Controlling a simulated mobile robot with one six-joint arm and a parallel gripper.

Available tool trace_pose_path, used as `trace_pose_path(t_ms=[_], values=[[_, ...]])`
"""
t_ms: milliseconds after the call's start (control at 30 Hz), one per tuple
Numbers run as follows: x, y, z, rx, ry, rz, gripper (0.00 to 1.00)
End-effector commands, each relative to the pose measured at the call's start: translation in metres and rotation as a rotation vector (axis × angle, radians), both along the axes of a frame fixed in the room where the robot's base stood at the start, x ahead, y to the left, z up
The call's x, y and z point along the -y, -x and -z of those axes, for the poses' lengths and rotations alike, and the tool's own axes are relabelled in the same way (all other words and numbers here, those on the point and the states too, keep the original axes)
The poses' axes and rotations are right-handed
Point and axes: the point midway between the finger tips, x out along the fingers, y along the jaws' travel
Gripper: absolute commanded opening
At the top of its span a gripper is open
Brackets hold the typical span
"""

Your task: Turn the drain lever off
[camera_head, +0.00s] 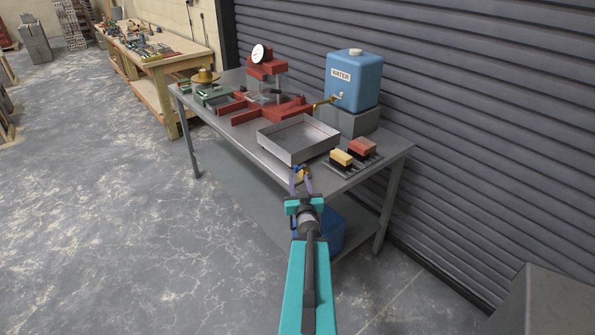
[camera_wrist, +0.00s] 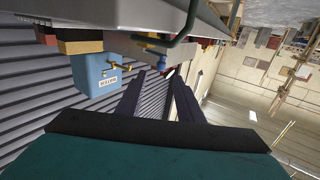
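The shallow metal tray (camera_head: 285,152) sits on the steel table, with a small brass drain valve (camera_head: 303,168) at its front side. In the wrist view, which is turned over, the brass valve (camera_wrist: 150,45) hangs by the table edge with a small blue lever (camera_wrist: 162,66) at it. My gripper (camera_head: 300,180) is at the table's front edge, close to the valve. Its two dark fingers are apart in the wrist view (camera_wrist: 157,75), and the blue lever appears between their tips. I cannot tell whether they touch it. The lever's exact angle is too small to read.
A blue water tank (camera_head: 357,82) with a brass tap stands on a grey block behind the tray. Yellow and red brushes (camera_head: 350,155) lie right of the tray. A red stand with a dial (camera_head: 268,75) is behind left. Open floor lies left of the table (camera_head: 350,175).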

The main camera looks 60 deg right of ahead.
Motion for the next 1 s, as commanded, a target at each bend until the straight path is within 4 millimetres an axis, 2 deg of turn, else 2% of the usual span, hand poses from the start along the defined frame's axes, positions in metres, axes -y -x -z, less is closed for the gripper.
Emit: trace_pose_path(t_ms=[1000], values=[[0.017,-0.019,0.004,-0.002,-0.006,-0.016,0.34]])
